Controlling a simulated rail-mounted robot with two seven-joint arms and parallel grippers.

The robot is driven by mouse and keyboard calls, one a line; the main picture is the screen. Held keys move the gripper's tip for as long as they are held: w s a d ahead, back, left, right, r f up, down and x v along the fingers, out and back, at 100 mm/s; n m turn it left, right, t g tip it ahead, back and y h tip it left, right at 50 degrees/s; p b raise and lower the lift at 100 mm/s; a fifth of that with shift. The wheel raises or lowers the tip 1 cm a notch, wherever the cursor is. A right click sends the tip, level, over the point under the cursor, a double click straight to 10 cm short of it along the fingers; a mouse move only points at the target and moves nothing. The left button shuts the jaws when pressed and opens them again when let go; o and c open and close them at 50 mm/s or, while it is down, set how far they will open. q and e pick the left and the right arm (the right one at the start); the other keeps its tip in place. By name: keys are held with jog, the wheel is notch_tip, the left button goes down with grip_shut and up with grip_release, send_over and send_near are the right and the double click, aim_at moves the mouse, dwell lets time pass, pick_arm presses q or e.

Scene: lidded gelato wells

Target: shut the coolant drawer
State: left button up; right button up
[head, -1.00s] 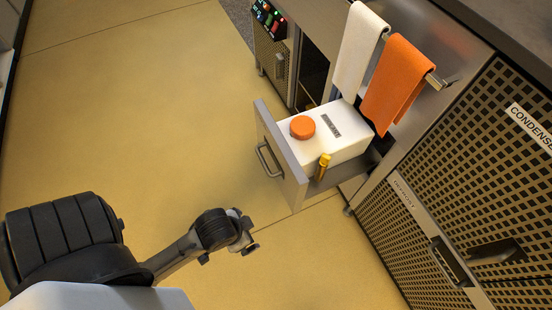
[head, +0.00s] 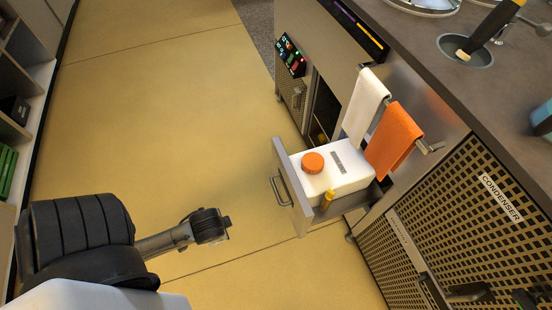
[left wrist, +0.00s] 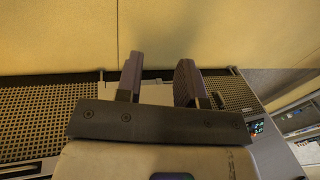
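The coolant drawer (head: 293,186) stands open from the cabinet in the head view, with a bar handle (head: 279,190) on its steel front. Inside it are a white container with an orange cap (head: 313,163) and a small yellow-topped bottle (head: 327,199). My left arm reaches in from the left, and its end is left of the drawer front, apart from it. In the left wrist view my left gripper (left wrist: 158,77) has its two fingers apart with nothing held. A pale surface, perhaps the drawer, shows partly behind the fingers. My right gripper is out of view.
A white towel (head: 365,106) and an orange towel (head: 394,141) hang on a rail above the drawer. The perforated condenser panel (head: 470,215) is at right, below the counter (head: 430,78). Open yellow floor (head: 180,110) lies left of the drawer. Shelves (head: 30,80) stand at far left.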

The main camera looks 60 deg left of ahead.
pick_arm(q)
jog(key=a+t, duration=0.1)
jog(key=a, duration=0.2)
jog(key=w+a+m+y+p, duration=0.1)
jog(key=a, duration=0.2)
jog(key=w+a+t+p, duration=0.1)
jog(key=a, duration=0.2)
jog(key=shift+w+f+m+t, duration=0.15)
jog(key=shift+m+t, duration=0.15)
jog(key=shift+m, duration=0.1)
jog(key=c, duration=0.5)
jog(key=w+a+m+t, duration=0.2)
jog(key=w+t, duration=0.1)
jog(key=w+a+m+t, duration=0.1)
jog(key=a+m, duration=0.1)
jog(key=shift+w+f, duration=0.25)
jog(key=shift+f, duration=0.05)
grip_shut()
jog(key=m+t+h, duration=0.8)
jog(key=m+t, duration=0.2)
jog(key=m, duration=0.3)
send_near(283, 168)
jog(key=b+x, duration=0.5)
jog(key=x, duration=0.1)
jog(key=shift+r, duration=0.2)
jog(key=shift+b+x, duration=0.5)
jog(key=shift+x, duration=0.3)
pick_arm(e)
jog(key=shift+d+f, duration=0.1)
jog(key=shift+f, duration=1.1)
